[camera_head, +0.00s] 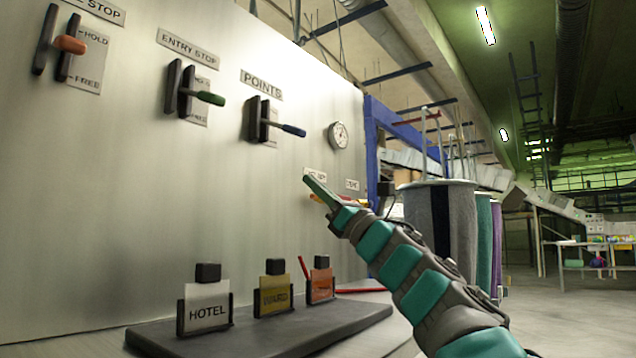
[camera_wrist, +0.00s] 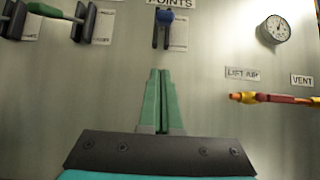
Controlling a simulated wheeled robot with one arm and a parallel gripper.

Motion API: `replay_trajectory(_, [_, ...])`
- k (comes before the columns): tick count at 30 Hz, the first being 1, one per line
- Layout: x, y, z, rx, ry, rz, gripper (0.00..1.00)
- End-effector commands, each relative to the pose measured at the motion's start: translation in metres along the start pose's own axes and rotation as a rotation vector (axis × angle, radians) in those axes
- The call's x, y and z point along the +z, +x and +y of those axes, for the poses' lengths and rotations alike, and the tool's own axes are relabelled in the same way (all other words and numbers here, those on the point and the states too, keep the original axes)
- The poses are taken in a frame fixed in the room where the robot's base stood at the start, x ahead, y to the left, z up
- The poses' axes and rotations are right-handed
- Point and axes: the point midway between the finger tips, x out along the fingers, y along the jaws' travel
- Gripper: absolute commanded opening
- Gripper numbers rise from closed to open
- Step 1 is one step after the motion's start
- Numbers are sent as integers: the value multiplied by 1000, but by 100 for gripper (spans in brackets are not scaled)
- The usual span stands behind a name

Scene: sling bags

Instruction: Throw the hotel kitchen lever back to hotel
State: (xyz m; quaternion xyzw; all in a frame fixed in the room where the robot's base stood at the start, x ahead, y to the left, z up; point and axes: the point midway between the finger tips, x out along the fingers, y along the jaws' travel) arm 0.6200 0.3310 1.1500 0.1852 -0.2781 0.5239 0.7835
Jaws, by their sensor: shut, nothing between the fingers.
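The lever under the POINTS sign has a blue handle (camera_head: 292,130) and sits on the metal panel; its small position labels are too blurred to read. In the wrist view the blue knob (camera_wrist: 164,17) shows at the top, straight beyond my fingertips. My gripper (camera_head: 308,180) is shut and empty. Its two green fingers also show side by side in the wrist view (camera_wrist: 161,73), apart from the lever and below it in the picture. A card reading HOTEL (camera_head: 208,312) stands in a holder on a dark base.
Left of POINTS are the ENTRY STOP lever with a green handle (camera_head: 208,98) and a lever with an orange handle (camera_head: 70,44). A gauge (camera_head: 338,135) is on the right. Below it, a red and yellow fitting (camera_wrist: 275,98) sticks out near LIFT AIR and VENT labels.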

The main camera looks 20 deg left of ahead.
Motion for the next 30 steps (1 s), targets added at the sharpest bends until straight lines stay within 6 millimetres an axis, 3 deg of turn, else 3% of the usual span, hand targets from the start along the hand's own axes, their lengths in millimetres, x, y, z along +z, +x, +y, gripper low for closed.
replay_trajectory(21, [5,81,0,2,2,-1,0])
replay_trajectory(30, [35,86,-1,-1,1,0,0])
